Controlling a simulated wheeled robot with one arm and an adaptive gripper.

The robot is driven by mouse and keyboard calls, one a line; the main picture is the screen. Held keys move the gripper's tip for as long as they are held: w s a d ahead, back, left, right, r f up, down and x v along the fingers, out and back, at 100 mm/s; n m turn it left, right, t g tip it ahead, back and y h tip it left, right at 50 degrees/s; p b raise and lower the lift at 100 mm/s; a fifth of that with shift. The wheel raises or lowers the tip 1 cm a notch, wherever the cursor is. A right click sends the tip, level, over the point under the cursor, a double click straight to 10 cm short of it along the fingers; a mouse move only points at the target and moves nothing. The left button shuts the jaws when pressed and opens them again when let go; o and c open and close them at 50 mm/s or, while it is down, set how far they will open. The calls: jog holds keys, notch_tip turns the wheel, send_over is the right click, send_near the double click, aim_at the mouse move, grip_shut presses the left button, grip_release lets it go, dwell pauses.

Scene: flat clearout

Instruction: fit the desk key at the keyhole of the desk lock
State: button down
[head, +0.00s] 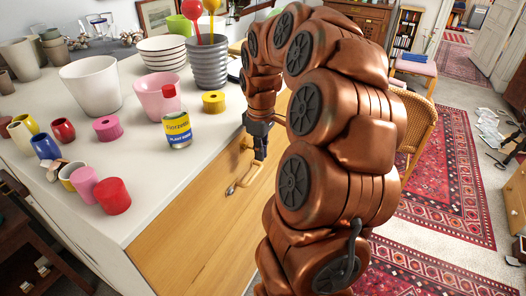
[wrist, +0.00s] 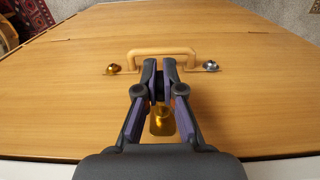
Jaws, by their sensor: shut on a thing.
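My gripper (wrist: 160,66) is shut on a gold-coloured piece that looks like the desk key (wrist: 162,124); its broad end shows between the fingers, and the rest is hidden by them. In the head view my gripper (head: 260,153) is close to the wooden desk front. A round brass fitting (wrist: 112,69) sits left of the drawer handle (wrist: 162,53), and a round silver fitting (wrist: 211,66) sits right of it. I cannot tell which is the desk lock, and no keyhole is clear. The fingertips lie between the two fittings, by the handle.
The white top (head: 150,195) above the wooden front holds cups, pots, bowls and a yellow-and-blue can (head: 177,130). The drawer handle stands out from the front near the fingers. Patterned rugs (head: 450,185) and a wicker chair (head: 418,125) are to the right.

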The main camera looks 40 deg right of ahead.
jog(key=shift+w, duration=0.2)
jog(key=c, duration=1.2)
grip_release()
notch_tip(320, 180, up, 12)
jog(key=shift+a, duration=0.1)
